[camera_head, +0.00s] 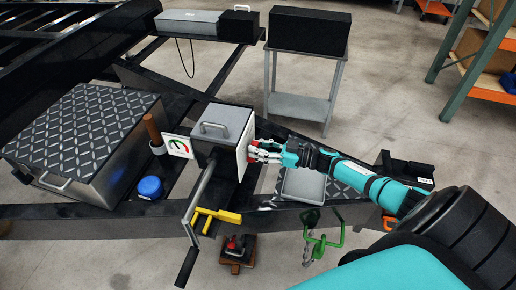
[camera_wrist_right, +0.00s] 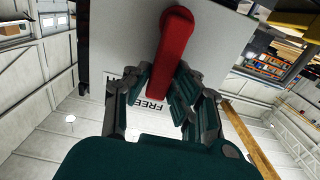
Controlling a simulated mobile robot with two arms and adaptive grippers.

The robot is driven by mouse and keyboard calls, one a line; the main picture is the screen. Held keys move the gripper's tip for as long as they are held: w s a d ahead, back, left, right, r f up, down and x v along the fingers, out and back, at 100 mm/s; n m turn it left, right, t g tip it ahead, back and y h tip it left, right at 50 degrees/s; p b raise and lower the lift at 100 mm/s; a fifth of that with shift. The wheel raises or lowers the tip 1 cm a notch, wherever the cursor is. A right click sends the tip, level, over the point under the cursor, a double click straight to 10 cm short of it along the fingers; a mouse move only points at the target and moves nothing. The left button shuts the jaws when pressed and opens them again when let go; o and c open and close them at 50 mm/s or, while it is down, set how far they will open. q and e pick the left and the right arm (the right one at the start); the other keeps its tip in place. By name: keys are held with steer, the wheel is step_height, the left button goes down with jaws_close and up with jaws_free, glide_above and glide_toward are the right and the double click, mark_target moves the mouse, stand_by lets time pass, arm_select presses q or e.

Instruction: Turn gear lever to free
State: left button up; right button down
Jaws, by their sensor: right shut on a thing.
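The gear lever is a red handle (camera_wrist_right: 172,48) on a pale panel, best seen in the right wrist view. It hangs across the panel from a rounded top end down between my fingers. My right gripper (camera_wrist_right: 165,90) is shut on the lever's lower part. The word FREE (camera_wrist_right: 155,106) shows on the panel beside the lever's lower end, partly hidden by my fingers. In the head view my right gripper (camera_head: 262,151) is at the right face of the grey winch box (camera_head: 222,122), against its white plate (camera_head: 246,148). My left gripper is not in view.
A crank handle (camera_head: 200,195) hangs in front of the box. A gauge card (camera_head: 179,146), a blue round can (camera_head: 150,187) and a diamond-plate chest (camera_head: 85,125) are to the left. A grey tray (camera_head: 303,186) lies under my right forearm. A green hook (camera_head: 322,240) hangs in front.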

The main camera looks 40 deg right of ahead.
steer(key=c, duration=1.2)
jaws_free()
steer(key=shift+o, duration=0.2)
steer(key=v, duration=1.2)
steer(key=shift+d, duration=0.1)
